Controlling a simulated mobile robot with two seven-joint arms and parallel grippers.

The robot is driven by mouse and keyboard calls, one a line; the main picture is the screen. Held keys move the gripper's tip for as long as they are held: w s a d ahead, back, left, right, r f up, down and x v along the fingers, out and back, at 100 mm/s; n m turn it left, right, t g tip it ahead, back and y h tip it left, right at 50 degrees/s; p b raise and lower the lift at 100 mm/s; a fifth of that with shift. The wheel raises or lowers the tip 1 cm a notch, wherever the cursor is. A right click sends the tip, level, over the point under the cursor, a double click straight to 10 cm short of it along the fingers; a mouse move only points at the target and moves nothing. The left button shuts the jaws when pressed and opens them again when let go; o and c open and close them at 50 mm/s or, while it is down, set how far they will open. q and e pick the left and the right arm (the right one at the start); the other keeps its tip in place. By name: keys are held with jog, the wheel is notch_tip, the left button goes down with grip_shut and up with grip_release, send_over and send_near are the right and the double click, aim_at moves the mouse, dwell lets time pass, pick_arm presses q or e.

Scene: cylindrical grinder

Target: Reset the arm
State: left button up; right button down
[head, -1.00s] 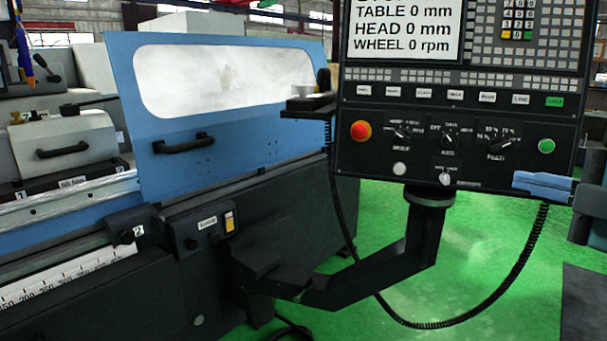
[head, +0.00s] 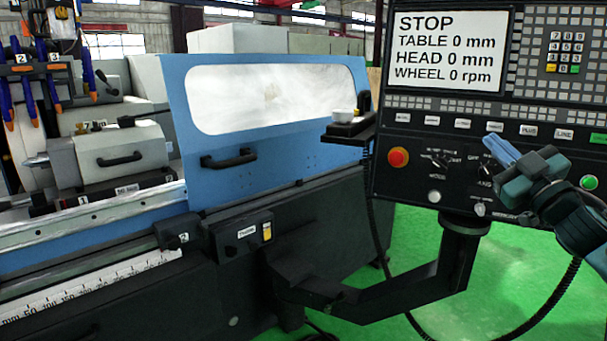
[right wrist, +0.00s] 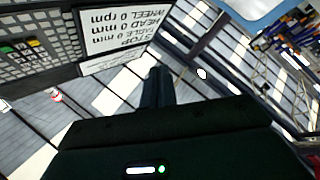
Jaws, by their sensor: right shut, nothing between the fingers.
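My right gripper (head: 497,148) is in the head view at the right, in front of the lower part of the control panel (head: 468,163). Its blue fingers are together and hold nothing, and they point up and left. It hides part of the panel's knob row. In the right wrist view, my shut dark fingers (right wrist: 157,88) show in the middle, with the panel's screen (right wrist: 112,35) at the upper left. The screen (head: 447,50) reads STOP, with table, head and wheel at 0. My left gripper is not in view.
The grinder's blue door (head: 270,140) with a white window and black handle stands at centre left. A red button (head: 398,157) sits at the panel's left. A coiled cable hangs below the panel. Green floor (head: 430,290) is open beneath.

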jog(key=w+a+f+m+h+p, duration=0.3)
jog(key=w+f+m+h, duration=0.45)
jog(key=f+m, duration=0.45)
notch_tip(320, 180, down, 14)
jog(key=s+n+g, duration=0.2)
jog(key=n+g, duration=0.3)
jog(key=s+a+f+g, duration=0.2)
jog(key=s+a+f, duration=0.4)
jog(key=s+f, duration=0.3)
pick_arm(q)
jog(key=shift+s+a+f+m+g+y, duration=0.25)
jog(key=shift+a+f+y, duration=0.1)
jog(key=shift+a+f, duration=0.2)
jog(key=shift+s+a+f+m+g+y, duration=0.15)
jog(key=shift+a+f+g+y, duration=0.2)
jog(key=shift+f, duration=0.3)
pick_arm(e)
jog(key=s+a+f+g+y, duration=0.1)
jog(key=s+a+f, duration=0.2)
jog(key=s, duration=0.6)
jog(key=s+a+f+g+y, duration=0.1)
jog(key=s+a+f, duration=0.3)
jog(key=s, duration=0.5)
jog(key=s+a+f+g+y, duration=0.1)
jog(key=s+a+f, duration=0.3)
jog(key=s, duration=0.5)
jog(key=shift+s+a+f+g+y, duration=0.2)
jog(key=shift+a+g+y, duration=0.15)
jog(key=shift+a+g, duration=0.3)
